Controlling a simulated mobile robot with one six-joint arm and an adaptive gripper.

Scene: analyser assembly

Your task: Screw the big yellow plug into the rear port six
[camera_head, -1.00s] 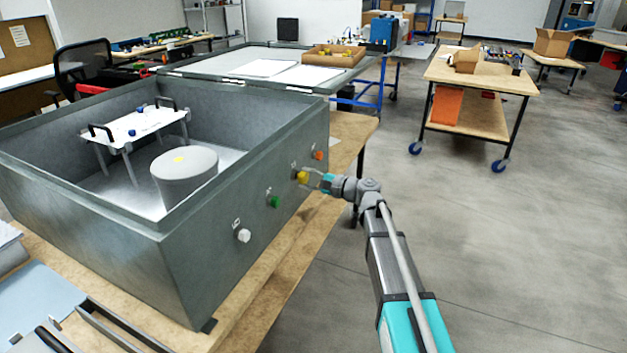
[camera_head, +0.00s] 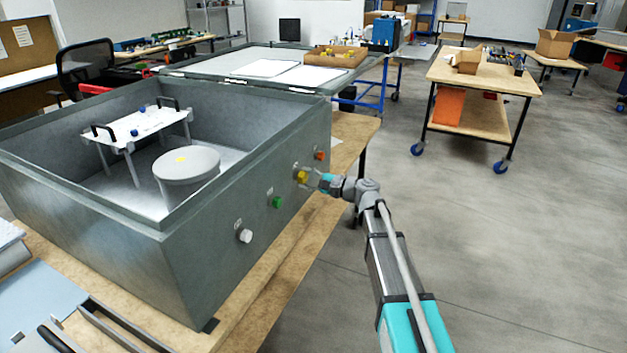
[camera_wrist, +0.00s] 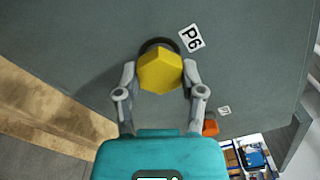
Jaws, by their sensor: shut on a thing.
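The big yellow plug (camera_wrist: 161,72) is a hexagonal piece at the port labelled P6 on the grey metal case (camera_head: 175,265). In the wrist view, my gripper (camera_wrist: 160,80) is shut on it, one finger on each side. A dark ring shows around the plug's upper edge; how deep it sits is hidden. In the head view the plug (camera_head: 301,176) is at the case's right-hand wall, with my gripper (camera_head: 313,178) coming from the right. The P6 label (camera_wrist: 191,38) is beside the plug.
An orange plug (camera_head: 319,155) is on the same wall just beyond, and green (camera_head: 277,202) and white (camera_head: 245,236) plugs are nearer. The case stands on a wooden table (camera_head: 262,290). Open floor (camera_head: 530,260) lies to the right.

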